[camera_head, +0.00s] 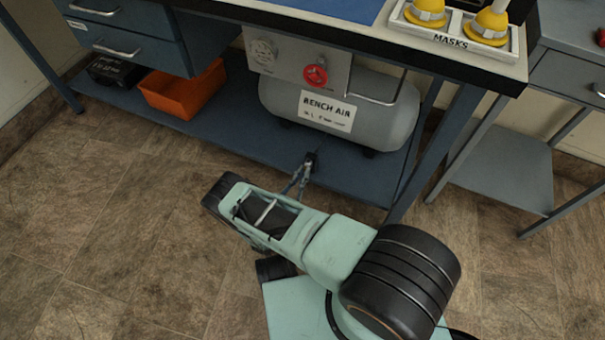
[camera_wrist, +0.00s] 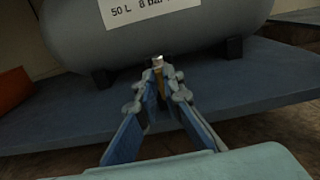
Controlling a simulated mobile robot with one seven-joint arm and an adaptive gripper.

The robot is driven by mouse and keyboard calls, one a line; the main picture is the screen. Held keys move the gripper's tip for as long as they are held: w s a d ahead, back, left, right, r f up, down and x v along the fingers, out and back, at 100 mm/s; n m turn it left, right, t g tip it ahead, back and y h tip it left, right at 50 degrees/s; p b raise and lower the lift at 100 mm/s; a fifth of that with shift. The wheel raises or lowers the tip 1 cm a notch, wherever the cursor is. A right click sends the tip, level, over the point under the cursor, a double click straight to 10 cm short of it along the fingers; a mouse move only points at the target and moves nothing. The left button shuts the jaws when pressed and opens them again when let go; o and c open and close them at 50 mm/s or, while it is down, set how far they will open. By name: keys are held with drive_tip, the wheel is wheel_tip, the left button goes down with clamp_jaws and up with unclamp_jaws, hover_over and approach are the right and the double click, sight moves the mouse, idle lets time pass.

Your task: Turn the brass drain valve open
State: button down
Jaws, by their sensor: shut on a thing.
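The grey air tank (camera_head: 385,110), labelled "BENCH AIR", lies on the blue lower shelf under the bench. In the wrist view the tank (camera_wrist: 150,35) fills the top. A small brass piece (camera_wrist: 158,74), which I take for the drain valve, shows between my fingertips just below the tank. My gripper (camera_head: 308,162) reaches in over the front of the shelf, and its fingers (camera_wrist: 159,78) are closed on the brass valve. The fingers hide most of the valve, so I cannot tell its handle's angle. In the head view the valve is hidden by the fingertips.
A red knob (camera_head: 315,76) and a gauge (camera_head: 263,52) sit on a panel above the tank. An orange bin (camera_head: 183,92) stands left on the shelf (camera_head: 225,128). A bench leg (camera_head: 435,150) rises right of the tank. The floor at left is clear.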

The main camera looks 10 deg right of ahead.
drive_tip(key=n, duration=1.1)
drive_tip(key=f+n, duration=0.1)
drive_tip(key=n, duration=0.5)
drive_tip(key=shift+w+a+n, duration=0.3)
drive_tip(key=shift+w+a, duration=0.1)
idle(0.5)
drive_tip(key=c, duration=2.1)
unclamp_jaws()
